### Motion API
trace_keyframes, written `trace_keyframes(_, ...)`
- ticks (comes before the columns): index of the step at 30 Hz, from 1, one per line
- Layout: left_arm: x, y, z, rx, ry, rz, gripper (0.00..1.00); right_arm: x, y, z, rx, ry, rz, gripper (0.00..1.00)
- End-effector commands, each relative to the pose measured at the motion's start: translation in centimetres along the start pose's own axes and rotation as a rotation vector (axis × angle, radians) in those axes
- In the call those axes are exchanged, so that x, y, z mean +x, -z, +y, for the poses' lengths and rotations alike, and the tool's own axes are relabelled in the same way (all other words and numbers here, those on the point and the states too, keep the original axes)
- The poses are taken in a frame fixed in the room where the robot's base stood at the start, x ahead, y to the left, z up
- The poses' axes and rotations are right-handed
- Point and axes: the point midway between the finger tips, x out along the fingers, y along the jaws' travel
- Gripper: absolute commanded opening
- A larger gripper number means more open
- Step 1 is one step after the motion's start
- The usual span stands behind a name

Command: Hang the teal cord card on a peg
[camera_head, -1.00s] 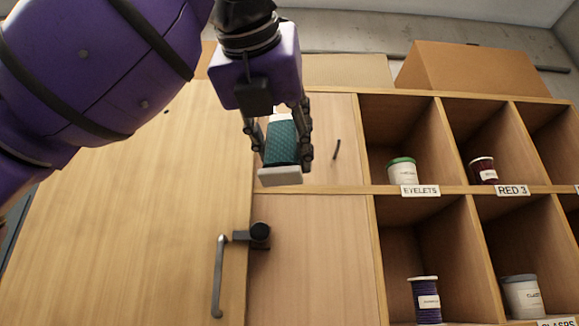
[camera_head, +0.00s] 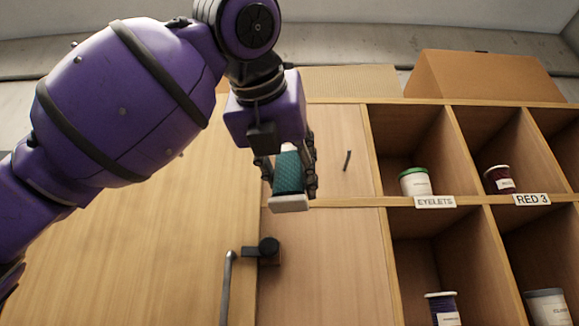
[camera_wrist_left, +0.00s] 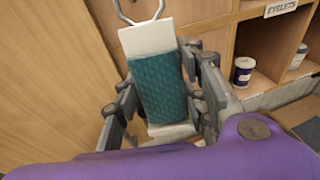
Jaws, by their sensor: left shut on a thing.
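The teal cord card (camera_head: 288,172) is a white card wound with teal cord. My left gripper (camera_head: 288,178) is shut on it, with fingers on both sides, in front of the wooden panel. In the left wrist view the card (camera_wrist_left: 160,88) shows its white end and a wire hanger loop (camera_wrist_left: 140,10) at the top; my left gripper (camera_wrist_left: 165,95) grips its sides. A dark peg (camera_head: 347,160) sticks out of the panel to the right of the card, apart from it. My right gripper is not in view.
A shelf of cubbies (camera_head: 383,230) stands to the right, with an EYELETS tub (camera_head: 414,182), a dark red spool (camera_head: 499,180) and a purple spool (camera_head: 442,309). Cardboard boxes (camera_head: 480,76) sit on top.

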Motion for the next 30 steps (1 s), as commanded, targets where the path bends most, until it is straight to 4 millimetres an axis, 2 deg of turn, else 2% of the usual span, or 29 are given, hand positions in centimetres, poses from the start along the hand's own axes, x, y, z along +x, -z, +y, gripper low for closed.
trace_keyframes(30,6.0,-0.7,1.4,-0.001,-0.002,0.001,0.11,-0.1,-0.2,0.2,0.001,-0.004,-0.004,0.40)
